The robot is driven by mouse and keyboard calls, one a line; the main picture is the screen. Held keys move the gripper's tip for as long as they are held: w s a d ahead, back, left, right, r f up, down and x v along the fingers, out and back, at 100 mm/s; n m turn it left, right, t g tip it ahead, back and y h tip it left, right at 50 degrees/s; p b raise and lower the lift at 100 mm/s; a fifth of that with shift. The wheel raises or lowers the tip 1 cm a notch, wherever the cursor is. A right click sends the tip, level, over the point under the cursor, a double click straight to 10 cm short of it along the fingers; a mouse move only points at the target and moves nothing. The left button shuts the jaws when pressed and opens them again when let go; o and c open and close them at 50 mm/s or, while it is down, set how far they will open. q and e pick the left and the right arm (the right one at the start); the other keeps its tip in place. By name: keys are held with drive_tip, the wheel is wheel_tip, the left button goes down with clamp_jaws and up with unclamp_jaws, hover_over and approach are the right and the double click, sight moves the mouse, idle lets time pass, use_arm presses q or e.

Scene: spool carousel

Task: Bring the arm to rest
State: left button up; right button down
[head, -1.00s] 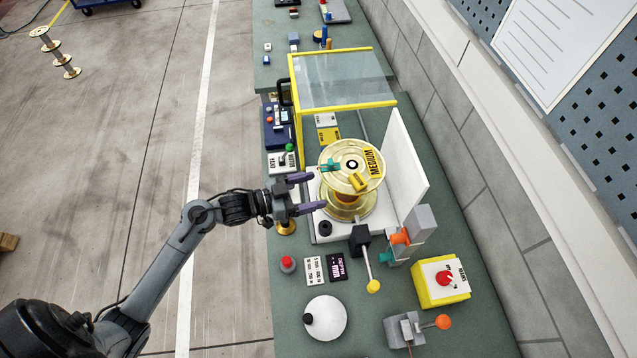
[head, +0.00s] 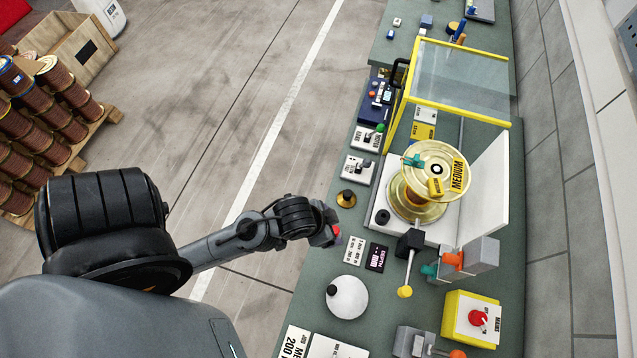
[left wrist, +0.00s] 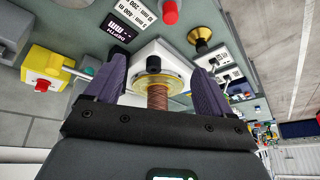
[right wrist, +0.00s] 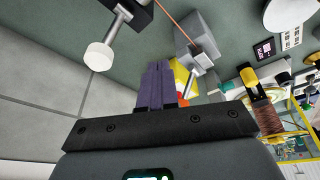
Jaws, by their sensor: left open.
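The spool (head: 440,160) with a clear yellowish flange and a MEDIUM label stands on the white station at the bench. My left gripper (left wrist: 158,65) is open and empty, its two purple fingers spread. In the left wrist view the copper-wound spool (left wrist: 158,97) shows in the gap beyond them, apart from the fingers. In the head view my left arm ends at the bench's left edge by the red button (head: 337,233), clear of the spool; its fingers are hidden there. My right gripper (right wrist: 155,68) has its fingers together, with nothing visible between them; it is outside the head view.
The clear guard with a yellow frame (head: 415,108) stands behind the station. A lever with a yellow knob (head: 404,291), a white disc (head: 347,297) and a yellow box with a red knob (head: 477,317) occupy the front bench. Open floor (head: 230,120) lies left.

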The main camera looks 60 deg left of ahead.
use_arm(q)
drive_tip(key=s, duration=0.1)
drive_tip(key=s+g, duration=0.1)
drive_tip(key=s, duration=0.1)
drive_tip(key=shift+s+d+r, duration=0.2)
drive_tip(key=shift+d+r, duration=0.05)
drive_tip(key=shift+d, duration=0.1)
wheel_tip(320, 180, up, 6)
drive_tip(key=p, duration=0.6)
idle(0.4)
